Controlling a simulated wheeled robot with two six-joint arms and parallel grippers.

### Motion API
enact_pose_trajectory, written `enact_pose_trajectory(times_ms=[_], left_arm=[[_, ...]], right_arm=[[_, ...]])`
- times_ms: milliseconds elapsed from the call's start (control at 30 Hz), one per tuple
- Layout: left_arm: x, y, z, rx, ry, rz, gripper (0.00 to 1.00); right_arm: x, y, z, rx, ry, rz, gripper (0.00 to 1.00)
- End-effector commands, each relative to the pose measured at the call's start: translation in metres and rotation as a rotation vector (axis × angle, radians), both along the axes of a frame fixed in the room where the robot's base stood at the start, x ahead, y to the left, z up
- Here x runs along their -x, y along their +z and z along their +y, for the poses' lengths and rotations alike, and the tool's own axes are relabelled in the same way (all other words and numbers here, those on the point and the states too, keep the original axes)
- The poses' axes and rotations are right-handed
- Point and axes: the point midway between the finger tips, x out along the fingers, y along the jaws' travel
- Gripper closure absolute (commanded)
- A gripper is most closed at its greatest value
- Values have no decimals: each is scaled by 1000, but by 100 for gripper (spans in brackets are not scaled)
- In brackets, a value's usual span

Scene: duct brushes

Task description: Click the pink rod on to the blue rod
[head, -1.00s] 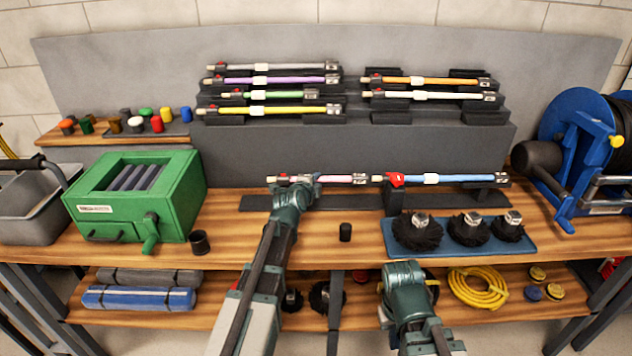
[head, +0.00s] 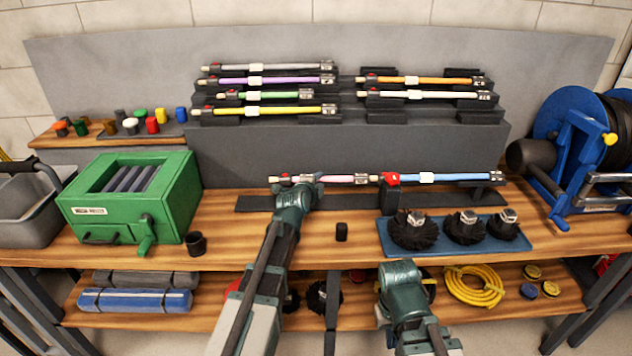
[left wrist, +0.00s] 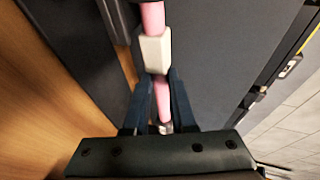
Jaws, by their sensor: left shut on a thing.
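A blue tray (head: 385,243) with black brushes lies in front of the blue rod. A black cap (head: 341,231) stands below the pink rod. A green box (head: 130,195) is left, a blue reel (head: 580,140) right. Other coloured rods rest on the rack (head: 350,148) behind.

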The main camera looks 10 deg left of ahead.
Motion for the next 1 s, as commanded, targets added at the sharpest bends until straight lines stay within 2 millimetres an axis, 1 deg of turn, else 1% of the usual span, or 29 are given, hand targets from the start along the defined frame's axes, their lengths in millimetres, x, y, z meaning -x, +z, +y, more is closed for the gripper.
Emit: enact_pose_trajectory(times_ms=[367,1000], left_arm=[[0,0,0,1,0,-1,100],[-4,0,-14,0,0,-1,100]], right_arm=[[0,0,0,0,0,0,100],[0,0,0,0,0,0,100]])
